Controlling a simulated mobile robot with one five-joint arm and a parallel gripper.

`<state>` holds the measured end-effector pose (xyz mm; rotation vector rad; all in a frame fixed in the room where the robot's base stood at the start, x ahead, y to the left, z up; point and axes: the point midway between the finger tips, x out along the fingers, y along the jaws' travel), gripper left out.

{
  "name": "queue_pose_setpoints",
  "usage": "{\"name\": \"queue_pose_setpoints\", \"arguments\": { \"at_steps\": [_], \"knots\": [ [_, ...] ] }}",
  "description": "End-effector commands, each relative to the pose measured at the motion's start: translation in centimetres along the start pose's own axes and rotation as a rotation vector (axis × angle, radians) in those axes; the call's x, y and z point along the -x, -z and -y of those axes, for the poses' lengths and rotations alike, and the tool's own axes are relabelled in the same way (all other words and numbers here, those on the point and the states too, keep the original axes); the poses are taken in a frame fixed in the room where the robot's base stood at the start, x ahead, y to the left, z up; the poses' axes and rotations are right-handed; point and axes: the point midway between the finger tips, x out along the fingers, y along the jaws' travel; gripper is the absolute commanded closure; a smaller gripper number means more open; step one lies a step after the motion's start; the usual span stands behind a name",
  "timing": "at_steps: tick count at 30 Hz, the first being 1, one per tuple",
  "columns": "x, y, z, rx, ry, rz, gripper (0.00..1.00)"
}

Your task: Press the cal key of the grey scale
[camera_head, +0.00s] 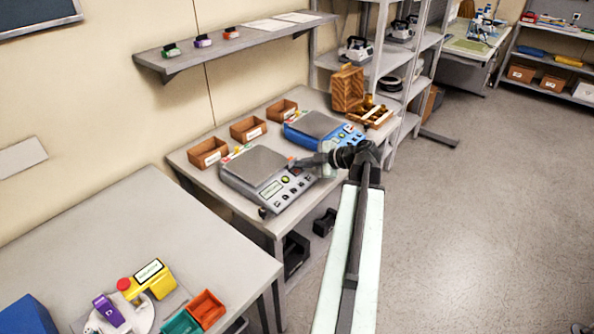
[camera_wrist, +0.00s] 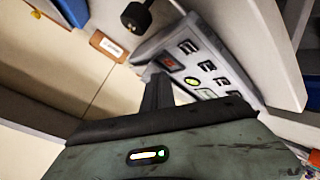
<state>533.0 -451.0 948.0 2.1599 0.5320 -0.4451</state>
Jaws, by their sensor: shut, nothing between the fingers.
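The grey scale (camera_head: 262,178) stands on the middle table, with a flat pan and a sloped front panel with a display and keys. The key labels are too small to read, so I cannot tell which is cal. My gripper (camera_head: 298,164) reaches in from the right at the panel's far right end. In the wrist view my gripper (camera_wrist: 158,80) is shut and empty, its tips close to the panel; contact cannot be told.
A blue scale (camera_head: 322,128) stands just behind the grey one. Wooden bins (camera_head: 209,152) line the wall side, and a wooden crate (camera_head: 348,88) stands at the table's far end. A wall shelf (camera_head: 240,45) hangs above. The floor (camera_head: 470,200) at right is clear.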

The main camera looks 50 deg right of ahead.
Motion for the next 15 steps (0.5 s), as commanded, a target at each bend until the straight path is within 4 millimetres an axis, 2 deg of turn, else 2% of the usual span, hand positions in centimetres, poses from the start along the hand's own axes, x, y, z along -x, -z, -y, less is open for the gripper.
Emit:
{"name": "queue_pose_setpoints", "arguments": {
  "at_steps": [15],
  "knots": [
    [3.4, 2.6, -2.6, 0.000, 0.000, 0.000, 1.00]
  ]
}}
